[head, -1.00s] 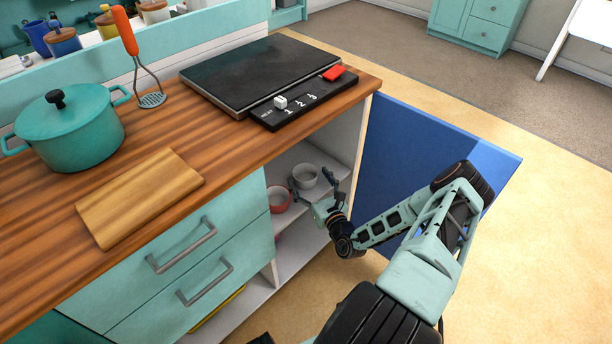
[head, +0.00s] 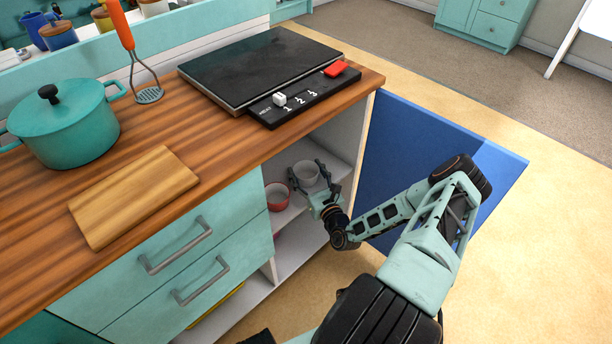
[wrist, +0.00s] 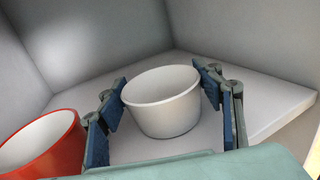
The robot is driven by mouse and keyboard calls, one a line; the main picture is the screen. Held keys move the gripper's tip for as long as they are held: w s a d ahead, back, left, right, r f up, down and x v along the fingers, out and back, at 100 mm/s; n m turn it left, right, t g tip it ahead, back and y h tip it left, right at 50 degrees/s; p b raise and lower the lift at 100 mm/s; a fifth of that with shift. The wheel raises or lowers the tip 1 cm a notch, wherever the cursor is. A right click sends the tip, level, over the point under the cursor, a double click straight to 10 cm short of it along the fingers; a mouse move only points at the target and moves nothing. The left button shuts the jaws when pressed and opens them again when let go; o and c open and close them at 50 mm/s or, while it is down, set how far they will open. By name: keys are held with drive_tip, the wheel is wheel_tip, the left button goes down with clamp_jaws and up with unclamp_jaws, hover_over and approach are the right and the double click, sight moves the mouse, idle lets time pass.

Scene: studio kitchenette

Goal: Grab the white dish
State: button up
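The white dish (wrist: 165,112) stands upright on a shelf inside the open cabinet. It also shows in the head view (head: 306,173). My gripper (wrist: 160,95) is open, with one blue-padded finger on each side of the dish. The left finger looks close to the dish's side, and the right finger is near its rim; I cannot tell if either touches. In the head view my gripper (head: 307,182) reaches into the cabinet from the front right. The dish's lower front is partly hidden behind my gripper in the head view.
A red bowl (wrist: 42,145) stands just left of my gripper on the same shelf (wrist: 265,105); it also shows in the head view (head: 277,196). Cabinet walls close in behind and at the left. The blue door (head: 440,165) stands open to the right of the cabinet.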

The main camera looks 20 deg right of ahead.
drive_tip(key=c, duration=0.5)
drive_tip(key=shift+r, duration=0.1)
